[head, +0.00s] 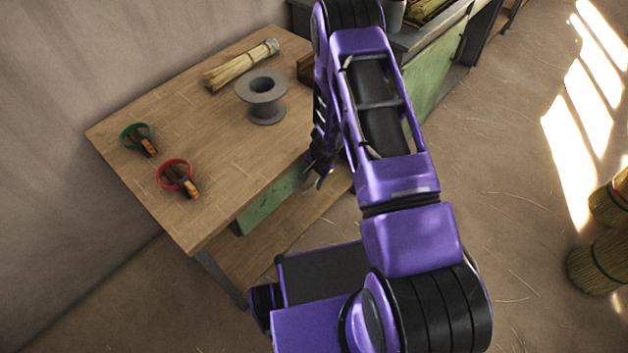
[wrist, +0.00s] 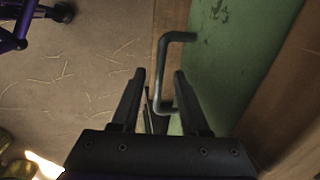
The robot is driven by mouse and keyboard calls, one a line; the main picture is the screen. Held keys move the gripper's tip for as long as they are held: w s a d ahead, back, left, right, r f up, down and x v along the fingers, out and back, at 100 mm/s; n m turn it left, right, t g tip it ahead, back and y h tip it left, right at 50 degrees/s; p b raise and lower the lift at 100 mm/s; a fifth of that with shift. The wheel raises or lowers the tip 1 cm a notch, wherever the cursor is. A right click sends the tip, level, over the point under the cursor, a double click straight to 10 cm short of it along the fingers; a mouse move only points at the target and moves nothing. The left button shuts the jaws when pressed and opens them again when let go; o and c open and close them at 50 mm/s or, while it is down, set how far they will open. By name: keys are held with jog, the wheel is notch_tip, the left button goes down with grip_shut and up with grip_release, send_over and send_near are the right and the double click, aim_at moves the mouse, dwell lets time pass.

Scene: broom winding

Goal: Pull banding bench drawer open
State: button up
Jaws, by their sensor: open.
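The banding bench (head: 220,170) has a wooden top, and its green drawer front (head: 262,207) shows below the top's edge, partly behind my arm. In the wrist view the green drawer front (wrist: 230,60) carries a dark metal bar handle (wrist: 162,75). My gripper (wrist: 160,74) is open and empty. The handle's bar appears between its two fingertips, with one finger on each side; I cannot tell whether either touches it. In the head view my gripper (head: 318,178) is small and dark beside the bench's front edge. I cannot clearly make out the handle there.
A grey spool (head: 263,97), a straw bundle (head: 240,64) and two tools with red (head: 175,176) and green (head: 137,137) loops lie on the bench top. Another green-fronted unit (head: 432,80) stands behind my arm. Straw bundles (head: 600,262) stand at right. Floor between is open.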

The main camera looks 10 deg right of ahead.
jog(key=shift+f, duration=0.3)
grip_shut()
dwell(1.3)
